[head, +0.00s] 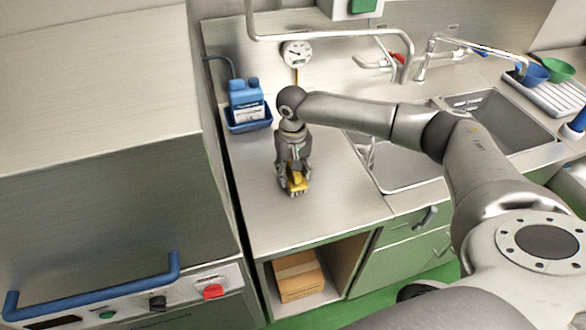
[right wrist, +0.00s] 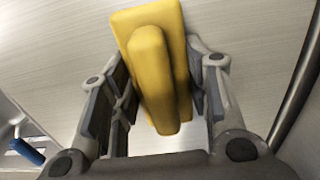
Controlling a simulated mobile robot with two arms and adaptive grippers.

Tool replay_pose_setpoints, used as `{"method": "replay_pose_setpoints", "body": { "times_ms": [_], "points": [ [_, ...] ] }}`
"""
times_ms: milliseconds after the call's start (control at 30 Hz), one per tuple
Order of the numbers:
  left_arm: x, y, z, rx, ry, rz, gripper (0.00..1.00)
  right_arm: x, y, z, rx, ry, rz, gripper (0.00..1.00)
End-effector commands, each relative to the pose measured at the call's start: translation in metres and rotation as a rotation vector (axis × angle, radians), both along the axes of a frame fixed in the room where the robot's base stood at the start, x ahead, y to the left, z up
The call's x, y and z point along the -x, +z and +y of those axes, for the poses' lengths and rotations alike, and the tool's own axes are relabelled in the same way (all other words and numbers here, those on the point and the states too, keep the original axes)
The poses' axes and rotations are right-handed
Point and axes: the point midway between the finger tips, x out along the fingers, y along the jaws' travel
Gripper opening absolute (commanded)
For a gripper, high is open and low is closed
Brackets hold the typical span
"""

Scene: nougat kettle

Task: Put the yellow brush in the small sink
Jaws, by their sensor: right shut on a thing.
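The yellow brush (head: 296,181) is at the steel counter, left of the sinks. My right gripper (head: 293,172) points down over it with its fingers around it. In the right wrist view the brush (right wrist: 156,70) sits between the two finger pads of my right gripper (right wrist: 160,95), which is shut on it. I cannot tell whether the brush still touches the counter. The small sink (head: 400,172) is to the right of the gripper, partly hidden behind my right arm. My left gripper is not in view.
A blue canister (head: 246,100) stands in a blue tray (head: 250,126) at the back left of the counter (head: 330,215). A larger sink (head: 500,125) and a white drying rack (head: 560,92) with bowls are farther right. Taps and a pipe rise behind the sinks.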

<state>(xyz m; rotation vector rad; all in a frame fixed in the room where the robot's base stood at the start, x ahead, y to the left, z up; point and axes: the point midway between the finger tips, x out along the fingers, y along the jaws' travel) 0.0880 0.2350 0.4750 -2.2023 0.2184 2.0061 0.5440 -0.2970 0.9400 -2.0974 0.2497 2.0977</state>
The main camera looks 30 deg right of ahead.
Motion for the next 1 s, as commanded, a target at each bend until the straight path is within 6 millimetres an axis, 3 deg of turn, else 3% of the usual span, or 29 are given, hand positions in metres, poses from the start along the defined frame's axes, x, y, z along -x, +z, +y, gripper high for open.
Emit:
{"method": "replay_pose_setpoints", "body": {
  "times_ms": [333, 367, 500, 867, 1000],
  "points": [
    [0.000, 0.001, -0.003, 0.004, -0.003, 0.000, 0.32, 0.000, -0.004, 0.000, -0.001, -0.001, 0.002, 0.21],
    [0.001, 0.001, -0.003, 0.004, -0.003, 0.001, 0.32, 0.000, -0.004, 0.000, 0.000, -0.001, 0.002, 0.46],
    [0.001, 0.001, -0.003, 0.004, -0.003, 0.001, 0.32, 0.000, -0.004, 0.000, 0.000, -0.001, 0.001, 0.64],
    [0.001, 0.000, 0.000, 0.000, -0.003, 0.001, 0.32, 0.000, -0.002, 0.000, 0.000, 0.000, 0.000, 0.65],
    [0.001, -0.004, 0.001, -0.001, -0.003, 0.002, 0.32, -0.001, 0.010, 0.000, -0.001, 0.001, -0.002, 0.65]
  ]
}}
